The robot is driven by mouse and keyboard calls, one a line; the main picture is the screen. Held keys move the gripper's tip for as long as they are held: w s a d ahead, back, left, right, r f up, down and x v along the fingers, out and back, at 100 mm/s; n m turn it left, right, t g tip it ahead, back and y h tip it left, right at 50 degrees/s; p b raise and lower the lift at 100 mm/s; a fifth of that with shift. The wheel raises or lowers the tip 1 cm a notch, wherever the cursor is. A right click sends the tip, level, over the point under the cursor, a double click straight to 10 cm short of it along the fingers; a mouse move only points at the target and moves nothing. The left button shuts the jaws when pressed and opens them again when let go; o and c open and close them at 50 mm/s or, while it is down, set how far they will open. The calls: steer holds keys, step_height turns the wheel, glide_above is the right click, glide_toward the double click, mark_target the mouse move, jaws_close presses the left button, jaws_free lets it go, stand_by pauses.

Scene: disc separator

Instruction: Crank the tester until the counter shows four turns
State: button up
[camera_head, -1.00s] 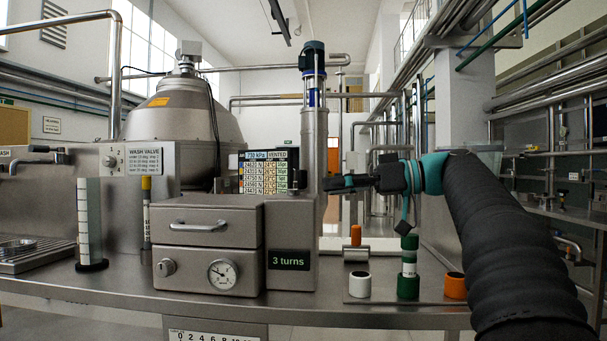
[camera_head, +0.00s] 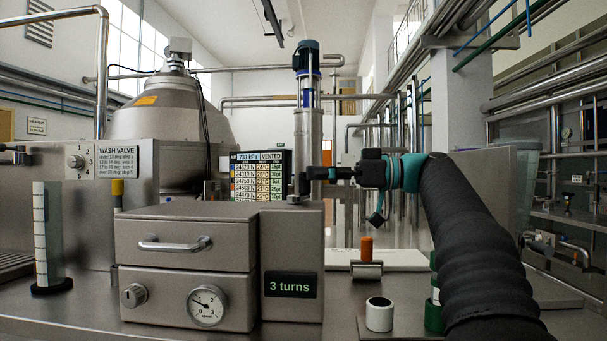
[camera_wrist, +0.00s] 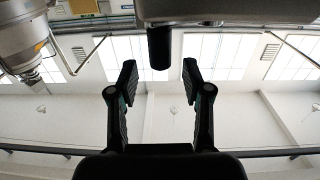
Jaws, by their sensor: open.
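The tester is a grey metal box (camera_head: 185,235) on the bench, with a raised right part whose counter (camera_head: 289,284) reads "3 turns". A dark upright crank grip (camera_head: 304,184) shows above the top of that part, close to my fingertips. In the wrist view the black grip (camera_wrist: 160,48) hangs from a grey body at the top edge, between and slightly beyond my fingertips. My gripper (camera_head: 320,173) is open, with clear gaps to the grip on both sides in the wrist view (camera_wrist: 158,68). The crank's arm is not clearly visible.
A dial gauge (camera_head: 207,305) and a knob (camera_head: 133,295) are on the tester's front. An orange-topped handle on a metal roller (camera_head: 366,270), a white cup (camera_head: 379,314) and a partly hidden green cylinder (camera_head: 433,312) stand at right. A striped column (camera_head: 48,240) stands left.

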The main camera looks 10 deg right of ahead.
mark_target(305, 174)
steer(key=shift+x, duration=1.55)
jaws_close()
steer(key=shift+s, duration=0.1)
steer(key=shift+f+t+b, duration=0.15)
steer(key=shift+t+b, duration=0.15)
steer(key=shift+b, duration=0.2)
